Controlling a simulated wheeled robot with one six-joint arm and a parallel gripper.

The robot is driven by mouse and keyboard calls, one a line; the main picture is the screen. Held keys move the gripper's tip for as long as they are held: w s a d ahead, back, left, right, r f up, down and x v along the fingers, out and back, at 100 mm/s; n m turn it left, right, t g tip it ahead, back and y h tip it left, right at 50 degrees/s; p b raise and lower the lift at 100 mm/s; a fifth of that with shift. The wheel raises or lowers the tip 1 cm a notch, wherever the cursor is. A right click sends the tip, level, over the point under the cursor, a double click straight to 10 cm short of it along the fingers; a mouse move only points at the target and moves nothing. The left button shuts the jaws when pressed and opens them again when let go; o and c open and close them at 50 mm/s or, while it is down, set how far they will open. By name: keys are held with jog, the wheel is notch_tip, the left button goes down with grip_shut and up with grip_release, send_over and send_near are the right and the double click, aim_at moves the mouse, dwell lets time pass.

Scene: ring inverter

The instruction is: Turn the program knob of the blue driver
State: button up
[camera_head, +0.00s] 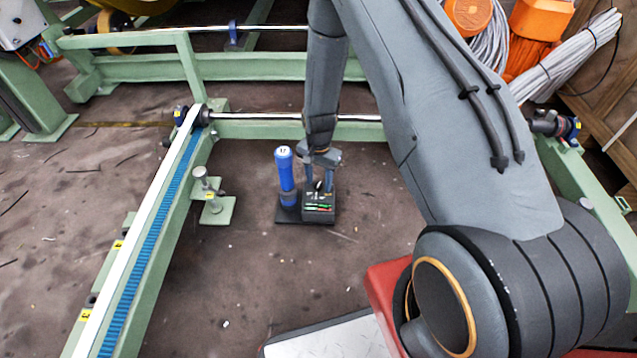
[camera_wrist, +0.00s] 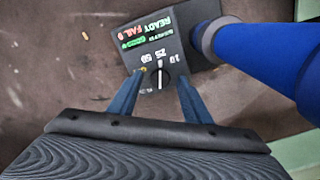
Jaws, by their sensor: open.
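The blue driver (camera_head: 286,176) stands upright on a dark base. It also shows at the right of the wrist view (camera_wrist: 265,65). Beside it is a dark box (camera_head: 318,202) with a panel of labels and a round black program knob (camera_wrist: 160,76) with a pale pointer line. In the wrist view the pointer is near the "25" mark, between "50" and "10". My gripper (camera_wrist: 155,97) is open, with one blue finger on each side of the knob's lower part. I cannot tell whether the fingers touch the knob. In the head view my arm partly hides the box.
A green frame with a blue toothed rail (camera_head: 150,245) runs along the left. A small green post (camera_head: 213,200) stands left of the driver. A metal bar (camera_head: 260,117) crosses behind. Bare floor (camera_head: 240,270) lies in front.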

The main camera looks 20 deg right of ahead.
jog(key=c, duration=1)
jog(key=shift+n+p, duration=0.35)
jog(key=shift+n, duration=0.05)
jog(key=n+p, duration=0.2)
jog(key=shift+s+n, duration=0.1)
jog(key=shift+n, duration=0.2)
jog(key=shift+n+p, duration=1.25)
jog(key=shift+n, duration=0.95)
